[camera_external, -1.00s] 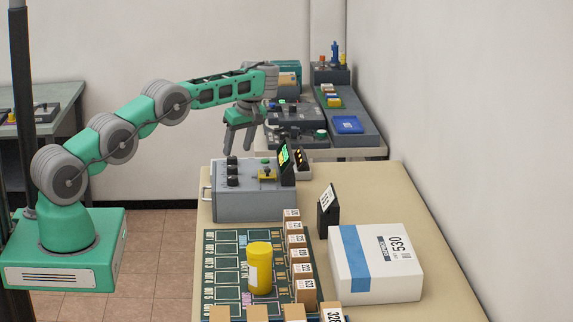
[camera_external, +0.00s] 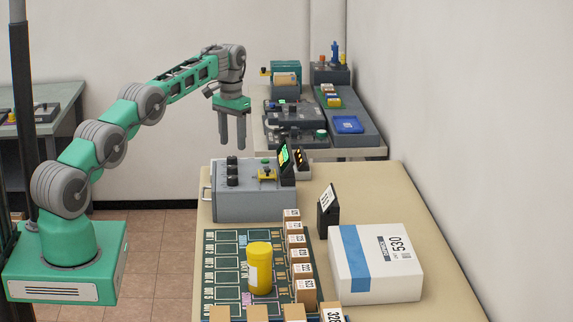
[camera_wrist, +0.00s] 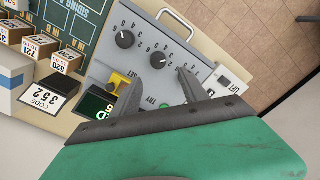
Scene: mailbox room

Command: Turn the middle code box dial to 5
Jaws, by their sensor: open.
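The grey code box (camera_external: 255,205) stands at the far end of the table, with a column of black dials on its top left. The middle dial (camera_external: 232,169) also shows in the wrist view (camera_wrist: 158,60), with printed numbers around it; its setting is too small to read. Another dial (camera_wrist: 125,39) is beside it; the third is mostly hidden by a finger in the wrist view. My gripper (camera_external: 232,142) points down, open and empty, above and apart from the dials. In the wrist view my fingers (camera_wrist: 158,80) stand apart over the box.
A card reading 352 (camera_wrist: 50,95) is nearby. A yellow cylinder (camera_external: 259,268), small boxes and a white parcel (camera_external: 376,264) occupy the near table.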

